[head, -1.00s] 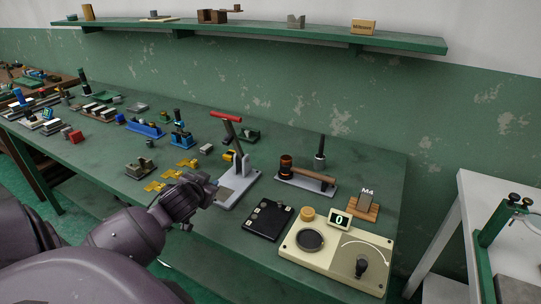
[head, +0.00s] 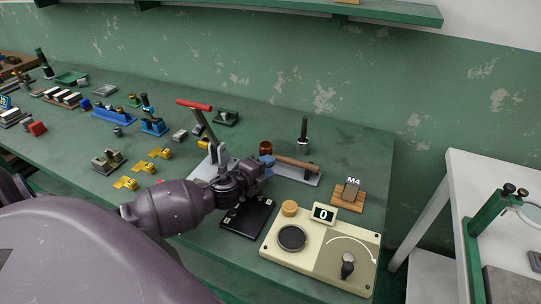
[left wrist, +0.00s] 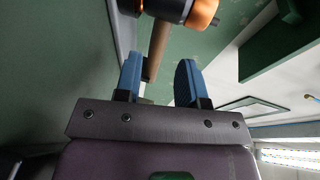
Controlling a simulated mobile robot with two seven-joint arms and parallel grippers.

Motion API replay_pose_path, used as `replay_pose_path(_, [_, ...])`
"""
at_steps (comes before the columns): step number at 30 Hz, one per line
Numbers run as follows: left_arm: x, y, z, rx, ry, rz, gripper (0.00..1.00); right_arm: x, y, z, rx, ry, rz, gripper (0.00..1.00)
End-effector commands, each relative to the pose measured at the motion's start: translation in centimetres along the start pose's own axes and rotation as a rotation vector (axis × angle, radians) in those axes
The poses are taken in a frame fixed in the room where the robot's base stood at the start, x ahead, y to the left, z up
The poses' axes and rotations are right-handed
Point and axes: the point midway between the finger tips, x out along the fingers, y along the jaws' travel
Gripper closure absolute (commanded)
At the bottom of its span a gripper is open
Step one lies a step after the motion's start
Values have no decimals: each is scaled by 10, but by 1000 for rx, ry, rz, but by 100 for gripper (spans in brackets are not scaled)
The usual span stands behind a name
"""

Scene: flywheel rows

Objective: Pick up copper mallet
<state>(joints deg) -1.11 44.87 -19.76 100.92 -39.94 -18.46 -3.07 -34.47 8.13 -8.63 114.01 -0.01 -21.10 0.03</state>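The copper mallet lies on a light grey stand on the green bench, with its copper head (head: 266,147) to the left and its wooden handle (head: 297,163) reaching right. My left gripper (head: 266,165) is over the near side of the stand, close to the mallet, and hides part of it. In the left wrist view the two blue fingers (left wrist: 159,76) are apart. The wooden handle (left wrist: 158,45) shows between them, with the black and copper head (left wrist: 188,10) beyond the tips. I cannot tell whether a finger touches the handle. My right gripper is out of view.
A black tray (head: 248,219) and a cream tester (head: 318,253) with a "0" display stand in front. A wooden block marked M4 (head: 348,196) is to the right. A red-handled press (head: 195,105) stands just left of my gripper. A black-handled tool (head: 304,130) stands upright behind the mallet.

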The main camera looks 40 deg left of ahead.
Motion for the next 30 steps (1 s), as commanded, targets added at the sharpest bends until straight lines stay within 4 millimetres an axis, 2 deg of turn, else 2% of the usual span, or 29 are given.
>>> replay_pose_path(8, [16,0,0,-1,0,-1,63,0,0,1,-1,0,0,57])
replay_pose_path(18, [55,1,1,-1,0,0,63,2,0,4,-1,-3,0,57])
replay_pose_path(28, [59,1,1,-2,0,0,63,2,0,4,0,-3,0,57])
replay_pose_path(30, [59,1,1,-2,0,0,74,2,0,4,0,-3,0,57])
